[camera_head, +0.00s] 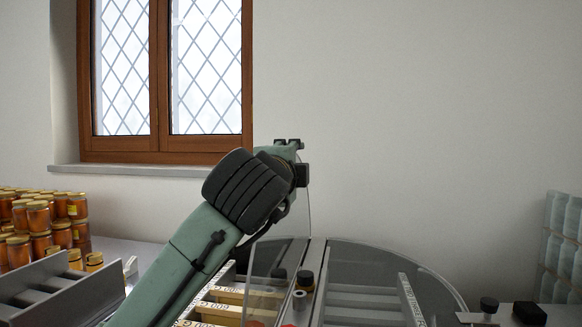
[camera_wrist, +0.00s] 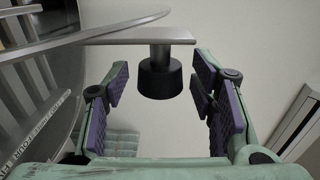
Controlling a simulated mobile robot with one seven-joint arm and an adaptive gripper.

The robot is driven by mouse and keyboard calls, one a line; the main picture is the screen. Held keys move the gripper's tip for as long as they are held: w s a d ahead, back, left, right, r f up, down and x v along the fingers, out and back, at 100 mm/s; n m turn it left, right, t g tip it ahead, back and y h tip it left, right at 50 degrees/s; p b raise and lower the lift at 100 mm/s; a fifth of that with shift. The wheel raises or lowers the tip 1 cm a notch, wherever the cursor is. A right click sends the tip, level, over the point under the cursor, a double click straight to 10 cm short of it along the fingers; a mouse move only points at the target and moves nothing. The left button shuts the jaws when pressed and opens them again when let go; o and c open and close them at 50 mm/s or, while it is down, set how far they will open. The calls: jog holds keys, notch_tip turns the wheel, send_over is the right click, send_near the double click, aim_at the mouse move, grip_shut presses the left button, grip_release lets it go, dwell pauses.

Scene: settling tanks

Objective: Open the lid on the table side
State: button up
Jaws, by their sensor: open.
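My gripper (camera_head: 288,143) is raised above the tank, mostly hidden behind my wrist in the head view. In the wrist view my gripper (camera_wrist: 163,92) is open, with purple pads apart. A black knob (camera_wrist: 160,77) on a short metal stem shows between the fingers, with clear gaps to both pads. It joins a flat grey bar (camera_wrist: 135,38) by a thin curved lid edge (camera_wrist: 120,22). In the head view a clear lid (camera_head: 308,205) seems to stand up beside my gripper. Another clear lid (camera_head: 385,258) lies flat on the tank's right half.
Honey jars (camera_head: 40,217) are stacked at the left near a grey rack (camera_head: 65,290). A black-capped fitting (camera_head: 305,281) stands on the tank's middle bar. Pale blue stacks (camera_head: 562,245) stand at the far right. The wall above the tank is bare.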

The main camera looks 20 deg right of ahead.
jog(key=v, duration=1.1)
jog(key=shift+s+a, duration=0.15)
jog(key=shift+s, duration=0.2)
